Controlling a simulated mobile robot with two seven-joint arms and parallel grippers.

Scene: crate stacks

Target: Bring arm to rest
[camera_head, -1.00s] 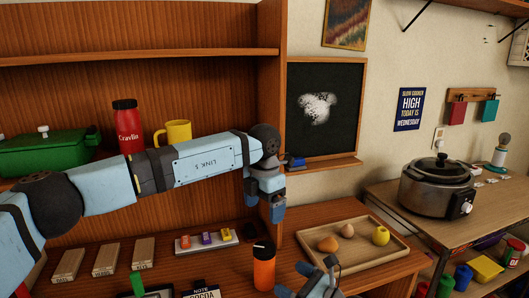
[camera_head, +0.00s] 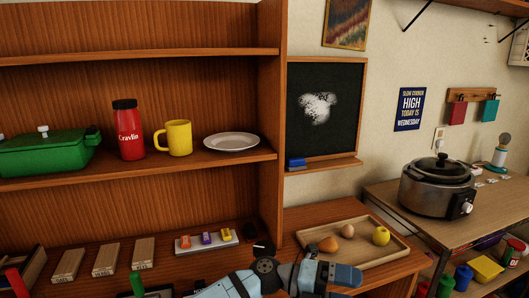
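My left arm, light blue with dark joints, now lies low along the bottom edge of the head view, coming in from the lower left. Its gripper (camera_head: 338,276) points to the right, in front of the desk and the near edge of the wooden tray (camera_head: 398,252). The fingers are seen edge-on and small, so I cannot tell whether they are open or shut. No held object shows. My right gripper cannot be made out clearly from the overlapping blue parts there.
The shelf holds a green pot (camera_head: 48,155), red bottle (camera_head: 129,130), yellow mug (camera_head: 178,137) and white plate (camera_head: 231,142). A blue eraser (camera_head: 296,162) lies on the chalkboard ledge. Wooden blocks (camera_head: 105,259) stand on the desk. A slow cooker (camera_head: 437,188) stands at right.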

